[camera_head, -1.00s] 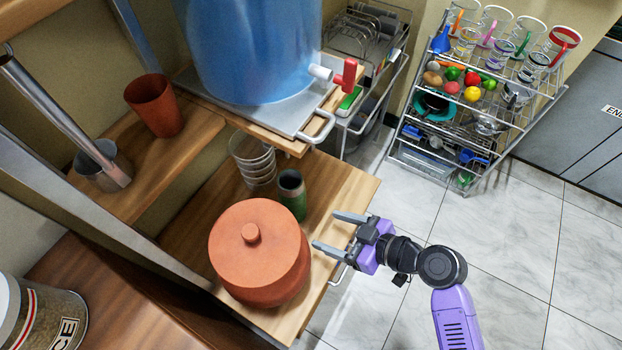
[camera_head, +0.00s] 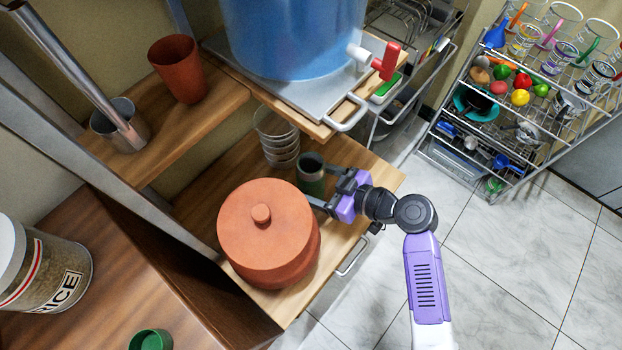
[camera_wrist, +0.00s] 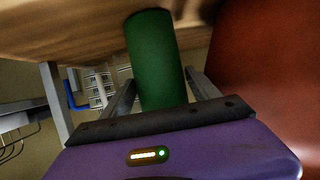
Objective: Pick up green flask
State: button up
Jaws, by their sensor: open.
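The green flask (camera_head: 311,176) stands upright on the wooden shelf, beside the terracotta pot and in front of the stacked clear cups. In the wrist view the green flask (camera_wrist: 156,60) rises between the two fingers of my gripper (camera_wrist: 165,92). My gripper (camera_head: 325,187) is open, with one finger on either side of the flask. I cannot tell whether the fingers touch it. In the head view my gripper partly hides the flask's lower part.
The terracotta pot (camera_head: 266,235) stands close to my gripper, and it fills the right of the wrist view (camera_wrist: 270,70). Stacked clear cups (camera_head: 276,138) stand behind the flask. The blue water container (camera_head: 290,45) sits on a board above. A wire rack (camera_head: 500,130) stands at right.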

jog(key=shift+w+a+f, duration=0.1)
jog(key=shift+a, duration=0.1)
jog(key=c, duration=1.3)
jog(key=shift+c, duration=0.2)
